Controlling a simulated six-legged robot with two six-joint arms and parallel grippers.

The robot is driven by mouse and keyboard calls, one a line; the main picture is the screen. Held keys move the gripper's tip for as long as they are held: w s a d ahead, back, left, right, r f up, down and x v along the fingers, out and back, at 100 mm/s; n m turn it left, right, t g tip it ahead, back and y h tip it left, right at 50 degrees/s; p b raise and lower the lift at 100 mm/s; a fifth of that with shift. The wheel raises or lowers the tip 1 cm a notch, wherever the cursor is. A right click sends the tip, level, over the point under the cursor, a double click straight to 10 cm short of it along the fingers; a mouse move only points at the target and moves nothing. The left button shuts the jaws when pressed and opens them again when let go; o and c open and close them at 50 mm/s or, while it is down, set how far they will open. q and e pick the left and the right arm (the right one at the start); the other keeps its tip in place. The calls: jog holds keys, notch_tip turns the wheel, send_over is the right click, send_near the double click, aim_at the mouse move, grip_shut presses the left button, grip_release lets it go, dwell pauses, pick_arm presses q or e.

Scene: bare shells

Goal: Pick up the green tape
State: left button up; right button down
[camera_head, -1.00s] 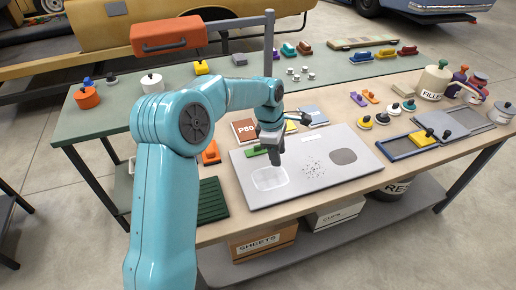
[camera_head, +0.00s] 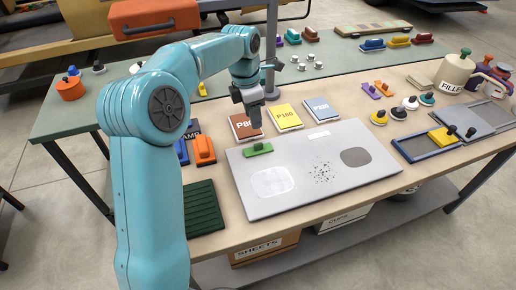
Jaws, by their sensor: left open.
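A small green piece (camera_head: 258,149) with a dark knob lies at the upper left of the grey panel (camera_head: 300,195) on the workbench; it looks like the green tape. My left gripper (camera_head: 256,120) points down over the brown P80 sheet, behind and above the green piece in the picture. It is apart from the green piece and holds nothing. The gap between its fingers is hard to see from this side. My right gripper is out of view.
Brown P80, yellow P180 (camera_head: 287,117) and blue (camera_head: 321,109) sheets lie behind the panel. An orange block (camera_head: 203,150) stands left of it, and a dark green ribbed mat (camera_head: 200,207) lies at the front left.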

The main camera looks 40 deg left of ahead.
pick_arm(q)
send_over(258, 144)
jog(key=f, duration=0.5)
jog(key=shift+s+f, duration=0.1)
jog(key=shift+s, duration=0.25)
jog(key=shift+s+f, duration=0.1)
jog(key=shift+f, duration=0.4)
jog(key=f, duration=0.5)
jog(key=shift+w+p, duration=0.35)
jog(key=shift+w, duration=0.05)
jog(key=shift+s+r, duration=0.1)
grip_shut()
